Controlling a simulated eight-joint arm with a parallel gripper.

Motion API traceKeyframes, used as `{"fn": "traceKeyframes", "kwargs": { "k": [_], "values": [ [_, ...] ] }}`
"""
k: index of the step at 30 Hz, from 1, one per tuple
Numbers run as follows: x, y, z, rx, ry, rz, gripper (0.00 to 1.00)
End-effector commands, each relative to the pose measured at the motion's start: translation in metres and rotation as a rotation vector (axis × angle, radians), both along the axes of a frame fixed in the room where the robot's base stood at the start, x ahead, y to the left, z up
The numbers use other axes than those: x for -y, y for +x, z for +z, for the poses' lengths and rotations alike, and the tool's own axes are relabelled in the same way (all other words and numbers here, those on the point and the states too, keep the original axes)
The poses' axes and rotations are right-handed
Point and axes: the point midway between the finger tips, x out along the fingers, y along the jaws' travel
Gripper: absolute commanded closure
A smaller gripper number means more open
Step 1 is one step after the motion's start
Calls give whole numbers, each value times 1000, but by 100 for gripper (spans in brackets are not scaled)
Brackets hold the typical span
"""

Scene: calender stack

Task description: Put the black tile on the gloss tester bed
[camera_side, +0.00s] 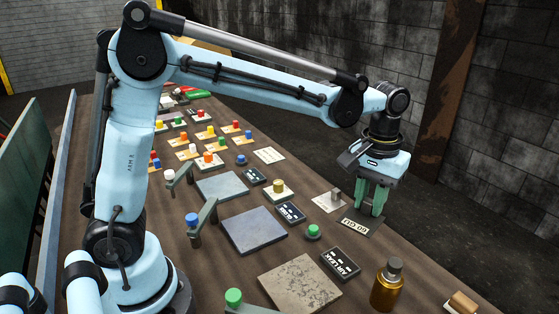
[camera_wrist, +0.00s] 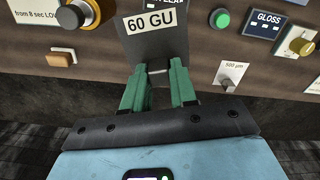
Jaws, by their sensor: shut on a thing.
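The black tile (camera_side: 366,227) is a dark flat plate with a white "60 GU" label. It also shows in the wrist view (camera_wrist: 172,45). My gripper (camera_side: 372,208) is shut on a small grey grip that stands up from the tile. In the wrist view my green fingers (camera_wrist: 157,76) close on the grip from both sides. I cannot tell whether the tile touches the bench. A smooth blue-grey slab (camera_side: 253,231) lies left of the tile, next to a dark GLOSS label (camera_side: 290,212). It appears to be the gloss tester bed, and its top is bare.
A "500 µm" card (camera_side: 326,202) with a grey grip sits beside the tile. A speckled slab (camera_side: 299,284) and an amber bottle (camera_side: 387,287) are in front. A blue-capped post (camera_side: 193,222) stands left.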

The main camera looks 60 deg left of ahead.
Motion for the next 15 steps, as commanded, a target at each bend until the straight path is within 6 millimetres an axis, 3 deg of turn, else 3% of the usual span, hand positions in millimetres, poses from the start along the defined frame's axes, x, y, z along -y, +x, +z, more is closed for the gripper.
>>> {"fn": "traceKeyframes", "kwargs": {
  "k": [6, 15],
  "values": [
    [-32, -48, 11, 0, 0, -94, 100],
    [-65, -114, 8, 0, -1, -227, 100]
  ]
}}
